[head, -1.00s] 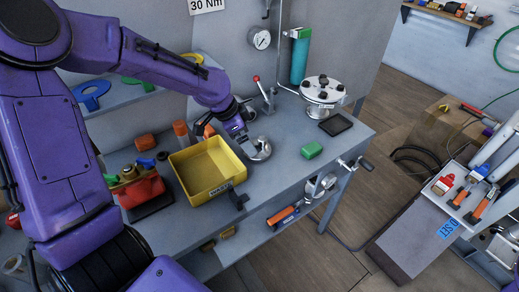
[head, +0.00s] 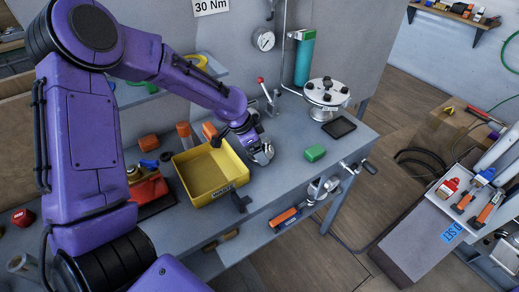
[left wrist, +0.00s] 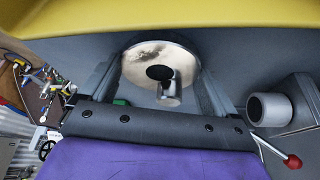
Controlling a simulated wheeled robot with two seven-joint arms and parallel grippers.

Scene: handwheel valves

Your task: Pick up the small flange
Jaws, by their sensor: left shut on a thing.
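The small flange (left wrist: 188,67) is a round, pale metal disc with a dark centre hole and a short metal stub in front of it. In the left wrist view it sits between the two fingers of my left gripper (left wrist: 158,88). In the head view my left gripper (head: 258,148) is over the bench, just right of the yellow bin, shut on the flange (head: 265,156). The gripper partly hides the flange there. I cannot tell whether the flange is clear of the bench top. My right gripper is not in view.
The yellow bin (head: 207,190) is close on the left of the gripper. A green block (head: 315,152) lies to the right. A large bolted flange (head: 326,97), a dark tray (head: 339,127) and a red-tipped lever (head: 266,90) stand behind. Bench space in front of the gripper is clear.

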